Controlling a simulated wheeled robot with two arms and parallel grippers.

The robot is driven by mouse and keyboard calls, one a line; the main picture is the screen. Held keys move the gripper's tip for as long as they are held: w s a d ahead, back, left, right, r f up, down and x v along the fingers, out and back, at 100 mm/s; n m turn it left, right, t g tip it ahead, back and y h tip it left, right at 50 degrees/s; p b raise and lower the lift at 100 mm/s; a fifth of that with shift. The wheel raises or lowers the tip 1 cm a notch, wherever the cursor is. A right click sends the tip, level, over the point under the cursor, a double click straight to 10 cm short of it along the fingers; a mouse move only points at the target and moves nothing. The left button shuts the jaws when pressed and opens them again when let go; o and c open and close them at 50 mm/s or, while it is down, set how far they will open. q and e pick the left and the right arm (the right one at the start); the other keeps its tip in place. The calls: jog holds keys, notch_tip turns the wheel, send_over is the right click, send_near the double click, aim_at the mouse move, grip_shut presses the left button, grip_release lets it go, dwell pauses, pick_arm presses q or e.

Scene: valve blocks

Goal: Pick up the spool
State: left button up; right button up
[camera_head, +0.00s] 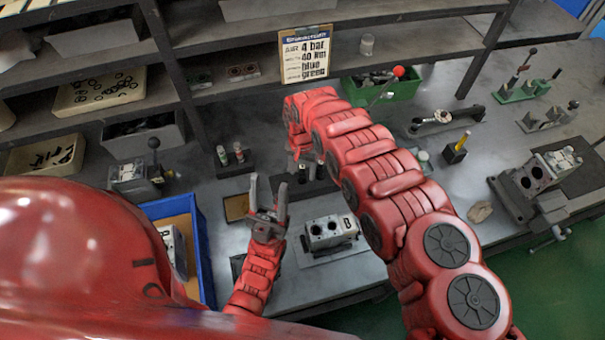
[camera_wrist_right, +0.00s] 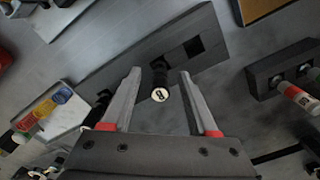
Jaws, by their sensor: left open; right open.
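In the right wrist view a dark, upright spool (camera_wrist_right: 160,93) with a pale, marked end cap stands at a long dark rack (camera_wrist_right: 110,82) with a square opening beside it. My right gripper (camera_wrist_right: 160,72) is open, with one finger on each side of the spool in the picture; I see no contact. In the head view the dark rack (camera_head: 305,190) lies below my right arm, which hides much of that spot. My left gripper (camera_head: 268,192) is open and empty, left of the rack and above the bench.
A grey valve block (camera_head: 330,232) marked B sits in front of the rack. A blue bin (camera_head: 203,245) stands at left, and a small dark holder with two vials (camera_head: 222,155) behind. A green bin (camera_head: 385,88) lies behind my right arm. Shelves run along the back.

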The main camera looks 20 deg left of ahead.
jog(key=shift+f, duration=0.35)
grip_shut()
jog(key=shift+r, duration=0.2)
dwell(0.3)
